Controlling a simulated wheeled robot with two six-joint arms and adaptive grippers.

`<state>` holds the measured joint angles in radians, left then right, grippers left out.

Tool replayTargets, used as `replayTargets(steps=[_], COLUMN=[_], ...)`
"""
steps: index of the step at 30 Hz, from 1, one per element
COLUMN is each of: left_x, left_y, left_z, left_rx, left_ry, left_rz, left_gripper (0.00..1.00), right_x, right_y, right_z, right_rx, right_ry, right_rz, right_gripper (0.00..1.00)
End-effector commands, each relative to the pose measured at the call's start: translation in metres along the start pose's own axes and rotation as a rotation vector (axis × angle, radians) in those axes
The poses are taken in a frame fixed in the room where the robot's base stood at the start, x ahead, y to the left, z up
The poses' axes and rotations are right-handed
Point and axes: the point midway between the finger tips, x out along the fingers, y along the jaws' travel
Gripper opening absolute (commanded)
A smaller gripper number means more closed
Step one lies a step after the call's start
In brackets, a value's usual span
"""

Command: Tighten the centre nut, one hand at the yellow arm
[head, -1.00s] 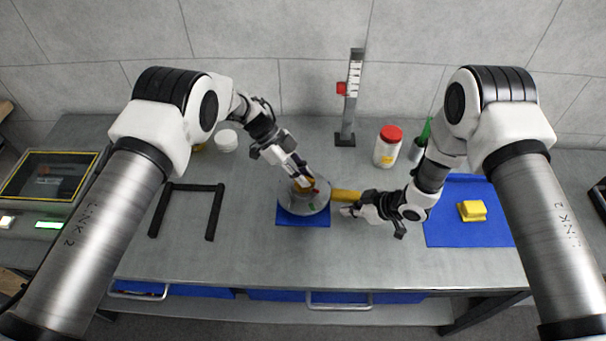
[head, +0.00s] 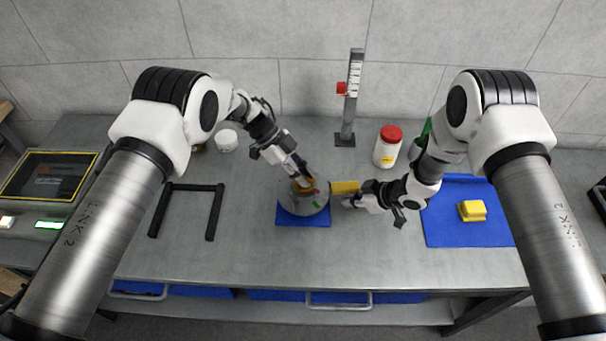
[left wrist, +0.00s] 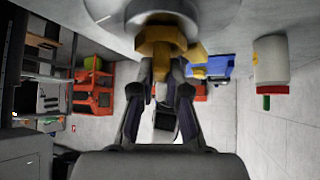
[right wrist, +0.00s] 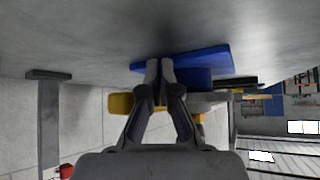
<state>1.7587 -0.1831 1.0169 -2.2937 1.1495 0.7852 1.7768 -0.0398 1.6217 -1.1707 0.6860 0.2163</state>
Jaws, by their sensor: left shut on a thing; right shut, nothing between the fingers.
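The brass-coloured centre nut (left wrist: 160,42) is on the hub's middle, between my left fingertips. My left gripper (head: 302,180) is shut on it from above; it also shows in the left wrist view (left wrist: 166,75). The yellow arm (head: 345,187) sticks out to the right of the hub; it also shows in the right wrist view (right wrist: 121,104). My right gripper (head: 349,203) is shut and empty at the near side of the yellow arm; I cannot tell whether they touch.
A red-lidded white jar (head: 387,150) and an upright scale post (head: 349,100) stand behind. A yellow block (head: 472,210) lies on a blue mat at the right. A dark U-shaped frame (head: 187,187) and a screen (head: 48,176) are at the left. The bench front is clear.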

Motion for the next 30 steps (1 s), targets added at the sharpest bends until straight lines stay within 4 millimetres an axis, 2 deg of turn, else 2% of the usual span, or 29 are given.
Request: replayTargets(steps=[21, 30], left_x=[0.001, 0.001], left_y=[0.001, 0.001], left_z=[0.000, 0.000], left_rx=[0.000, 0.000], left_ry=[0.001, 0.001], left_rz=[0.003, 0.003], left_gripper=[0.00, 0.00], right_x=[0.012, 0.012], right_y=[0.023, 0.024], right_z=[-0.013, -0.013], right_rx=[-0.001, -0.001], right_ry=[0.001, 0.000], right_rz=[0.001, 0.000], right_gripper=[0.00, 0.00])
